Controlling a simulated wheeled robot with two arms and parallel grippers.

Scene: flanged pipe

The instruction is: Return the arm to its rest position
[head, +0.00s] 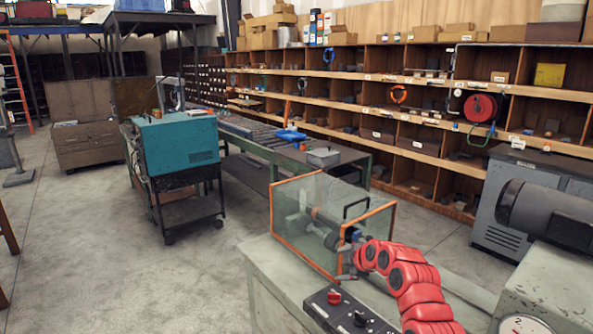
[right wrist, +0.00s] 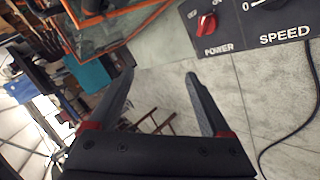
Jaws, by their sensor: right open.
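My right arm, in red segments, comes in from the lower right in the head view. Its gripper (head: 347,272) is at the near right end of a clear box with orange edges (head: 287,248). In the right wrist view the two dark fingers (right wrist: 160,82) are spread apart with nothing between them. A grey pipe-like part (head: 313,225) shows through the box's clear wall; its details are hard to make out. My left gripper is not in view.
A black control panel (head: 345,312) with a red knob lies close to my right gripper; it also shows in the right wrist view (right wrist: 240,22). A grey motor-like machine (head: 545,213) stands at the right.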

